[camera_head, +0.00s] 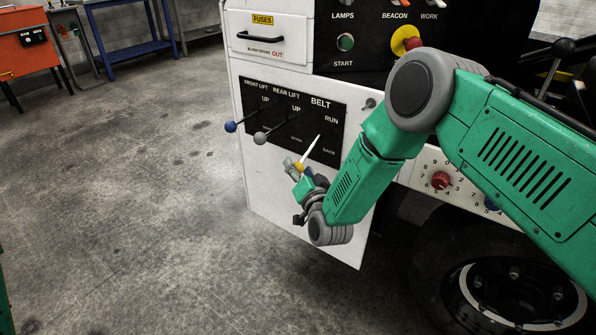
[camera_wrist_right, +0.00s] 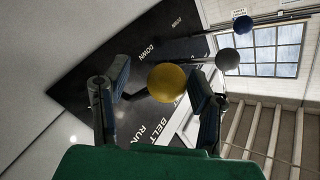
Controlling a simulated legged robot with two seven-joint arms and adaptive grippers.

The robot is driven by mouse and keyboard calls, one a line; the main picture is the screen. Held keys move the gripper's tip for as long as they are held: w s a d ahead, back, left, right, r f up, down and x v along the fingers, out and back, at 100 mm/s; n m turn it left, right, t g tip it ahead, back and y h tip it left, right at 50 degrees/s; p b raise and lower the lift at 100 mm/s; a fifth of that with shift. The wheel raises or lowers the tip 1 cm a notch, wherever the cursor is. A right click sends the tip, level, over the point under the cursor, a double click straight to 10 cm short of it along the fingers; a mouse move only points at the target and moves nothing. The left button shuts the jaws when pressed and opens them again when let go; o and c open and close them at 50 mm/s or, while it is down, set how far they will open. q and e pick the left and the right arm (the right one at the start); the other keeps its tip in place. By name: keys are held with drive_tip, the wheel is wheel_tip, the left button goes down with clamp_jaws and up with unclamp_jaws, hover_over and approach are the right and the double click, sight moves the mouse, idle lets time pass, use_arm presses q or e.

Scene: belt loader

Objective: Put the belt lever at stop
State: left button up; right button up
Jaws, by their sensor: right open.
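The belt lever has a pale shaft (camera_head: 310,149) and a yellow knob (camera_head: 299,166). It stands out from the black lever panel (camera_head: 325,112) under the BELT label, its base near the RUN marking and its knob down to the left. My right gripper (camera_head: 294,171) is open at the knob. In the right wrist view the yellow knob (camera_wrist_right: 166,82) shows between the two spread fingers of the right gripper (camera_wrist_right: 160,88), with visible gaps on both sides. Whether a finger touches it I cannot tell. My left gripper is not in view.
The rear lift lever with a grey knob (camera_head: 260,138) and the front lift lever with a blue knob (camera_head: 231,127) stick out just left of the belt lever. A red-and-yellow stop button (camera_head: 406,40) and a dial (camera_head: 440,180) are near my right arm. Open floor lies left.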

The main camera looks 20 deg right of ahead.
drive_tip(key=shift+a+r, duration=0.1)
drive_tip(key=shift+a, duration=0.25)
drive_tip(key=c, duration=1.1)
drive_tip(key=shift+a, duration=0.1)
clamp_jaws()
drive_tip(key=r+p, duration=0.1)
drive_tip(key=p, duration=0.1)
drive_tip(key=r+m+g+p, duration=0.1)
drive_tip(key=r+p, duration=0.1)
drive_tip(key=r+m+g+p, duration=0.1)
drive_tip(key=r+p, duration=0.1)
drive_tip(key=shift+s+a, duration=0.25)
drive_tip(key=shift+s, duration=0.05)
drive_tip(key=shift+r+p, duration=0.35)
drive_tip(key=shift+r, duration=0.05)
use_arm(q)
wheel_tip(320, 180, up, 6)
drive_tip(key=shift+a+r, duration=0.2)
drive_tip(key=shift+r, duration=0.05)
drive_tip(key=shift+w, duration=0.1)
use_arm(e)
drive_tip(key=shift+f, duration=0.1)
drive_tip(key=o, duration=1.1)
unclamp_jaws()
drive_tip(key=shift+s, duration=0.1)
